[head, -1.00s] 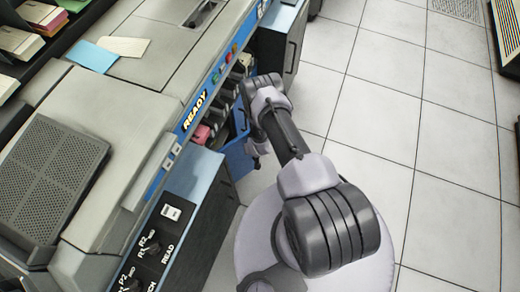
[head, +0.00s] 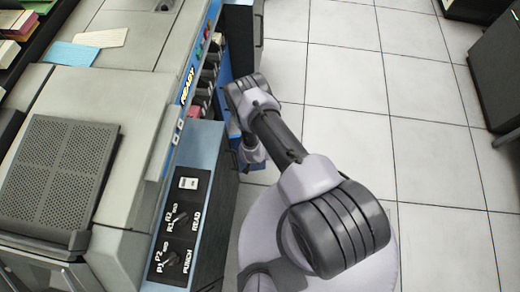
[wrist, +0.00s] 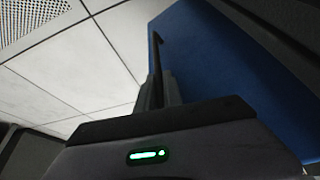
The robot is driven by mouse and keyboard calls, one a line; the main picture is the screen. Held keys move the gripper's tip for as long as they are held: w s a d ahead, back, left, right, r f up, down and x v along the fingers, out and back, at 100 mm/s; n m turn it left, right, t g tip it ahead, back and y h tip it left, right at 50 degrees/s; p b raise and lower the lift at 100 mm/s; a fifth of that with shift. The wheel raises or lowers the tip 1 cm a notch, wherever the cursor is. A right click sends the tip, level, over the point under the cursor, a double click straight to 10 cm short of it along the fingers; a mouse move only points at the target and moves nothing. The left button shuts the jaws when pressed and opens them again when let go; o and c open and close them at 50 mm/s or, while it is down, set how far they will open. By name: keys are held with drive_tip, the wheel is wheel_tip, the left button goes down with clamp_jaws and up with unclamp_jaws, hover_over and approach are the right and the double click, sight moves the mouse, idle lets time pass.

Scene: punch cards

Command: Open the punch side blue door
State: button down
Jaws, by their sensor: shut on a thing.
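The blue door (wrist: 215,70) fills the right of the wrist view as a flat blue panel, with a thin dark bar, seemingly its handle (wrist: 157,55), along its left edge. My gripper (wrist: 160,92) is shut on this bar, its fingers close beside the panel. In the head view, a strip of blue (head: 222,112) shows between the machine and my arm. My arm hides most of the door and the gripper there. I cannot tell the door's exact angle.
The grey machine (head: 115,110) with its READY strip and knob panel (head: 180,225) stands close at left. A dark open panel (head: 258,25) stands beyond my arm. Tiled floor (head: 340,125) is clear to the right; a dark cabinet (head: 500,75) stands at far right.

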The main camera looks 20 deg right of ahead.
drive_tip(key=shift+s+a, duration=0.2)
drive_tip(key=shift+s, duration=0.45)
drive_tip(key=c, duration=1.8)
unclamp_jaws()
drive_tip(key=shift+o, duration=0.2)
drive_tip(key=p+v, duration=0.7)
drive_tip(key=v, duration=1)
drive_tip(key=shift+r+p, duration=0.25)
drive_tip(key=shift+p, duration=0.15)
